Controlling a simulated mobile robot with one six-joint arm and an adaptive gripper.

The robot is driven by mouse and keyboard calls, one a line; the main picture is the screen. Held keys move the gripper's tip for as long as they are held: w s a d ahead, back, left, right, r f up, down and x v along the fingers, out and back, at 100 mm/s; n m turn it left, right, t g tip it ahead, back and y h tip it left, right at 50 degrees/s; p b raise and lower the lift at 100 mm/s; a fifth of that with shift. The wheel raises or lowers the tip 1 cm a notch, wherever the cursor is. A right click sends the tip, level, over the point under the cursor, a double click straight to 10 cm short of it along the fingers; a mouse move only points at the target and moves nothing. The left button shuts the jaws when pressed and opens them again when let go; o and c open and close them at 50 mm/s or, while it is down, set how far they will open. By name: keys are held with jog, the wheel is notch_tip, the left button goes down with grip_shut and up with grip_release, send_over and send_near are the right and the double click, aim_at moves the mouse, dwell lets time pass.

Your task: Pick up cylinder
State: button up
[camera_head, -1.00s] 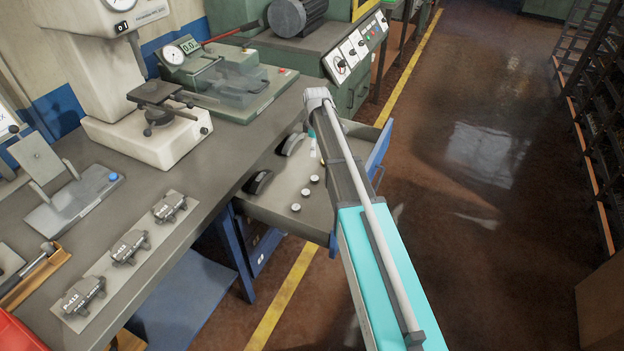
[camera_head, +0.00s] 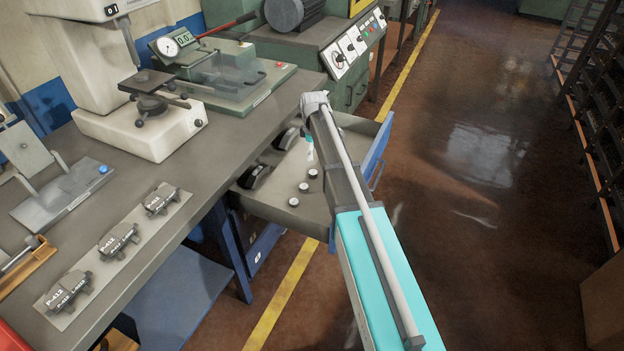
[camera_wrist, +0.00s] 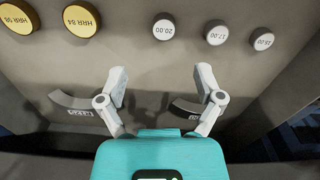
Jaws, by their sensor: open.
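Several round pieces show in the wrist view. Three have white tops, marked 20.00 (camera_wrist: 163,28), 17.00 (camera_wrist: 216,33) and what looks like 15.00 (camera_wrist: 262,39). Three small white-topped cylinders (camera_head: 304,187) also stand in the open drawer (camera_head: 268,207) in the head view. My gripper (camera_wrist: 162,82) is open and empty in the wrist view, its fingers apart and short of the 20.00 piece. In the head view my gripper's fingers are not visible. Which cylinder the task means cannot be told.
Two yellow discs (camera_wrist: 82,20) lie left of the white-topped pieces. Dark curved parts (camera_wrist: 75,108) lie near my fingers. The bench (camera_head: 220,145) carries gauges and brake parts. The floor at right is clear.

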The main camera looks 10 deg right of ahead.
aim_at(313, 172)
jog(key=shift+f+b, duration=1.5)
jog(key=shift+f, duration=0.3)
jog(key=shift+f, duration=0.15)
jog(key=shift+s+f+b, duration=0.15)
jog(key=shift+f+b, duration=1.1)
jog(key=shift+b, duration=0.05)
jog(key=shift+s+f+b, duration=0.1)
jog(key=shift+f+b, duration=1.1)
jog(key=shift+b, duration=0.1)
grip_shut()
